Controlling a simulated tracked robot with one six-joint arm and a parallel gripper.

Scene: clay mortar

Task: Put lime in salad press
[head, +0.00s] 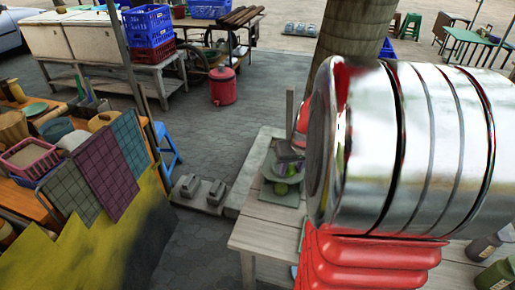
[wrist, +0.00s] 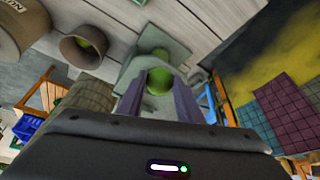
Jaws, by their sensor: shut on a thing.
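My gripper (wrist: 159,76) has its two grey-purple fingers on either side of a green lime (wrist: 158,84) and is shut on it. In the head view my gripper (head: 287,160) and this lime (head: 291,169) are partly hidden by my arm, above a grey-green tray (head: 268,194).
The pale wooden table (head: 262,237) has clear planks at its front left. A larger pot with lettering (wrist: 12,35) and a woven basket (wrist: 88,94) show in the wrist view.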

